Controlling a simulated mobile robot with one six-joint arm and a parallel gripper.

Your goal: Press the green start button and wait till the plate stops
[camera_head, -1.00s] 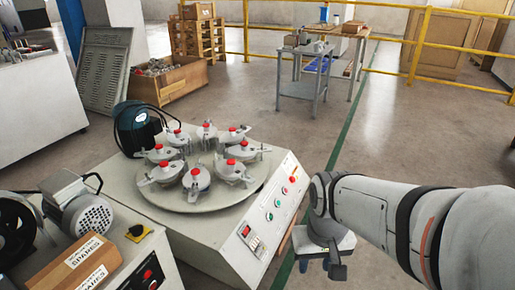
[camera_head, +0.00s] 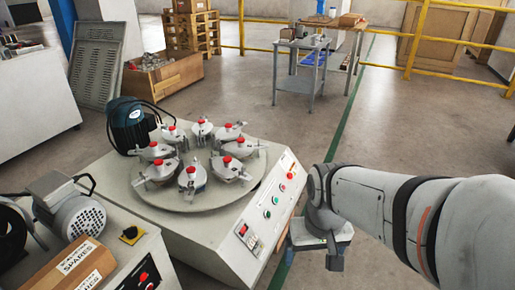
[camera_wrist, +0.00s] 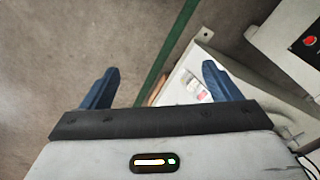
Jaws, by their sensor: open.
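The test machine (camera_head: 215,235) has a round plate (camera_head: 205,203) carrying several holders with red knobs. The labels are too small to read. My gripper (camera_head: 334,258) hangs just right of the panel, pointing down, apart from the buttons. The panel's display (camera_wrist: 192,85) shows there near the right finger.
A spares box (camera_head: 75,268) and a motor (camera_head: 80,215) stand on a cabinet at the near left. A grey table (camera_head: 302,90) and yellow railing (camera_head: 420,40) are farther back. The floor right of the machine is clear.

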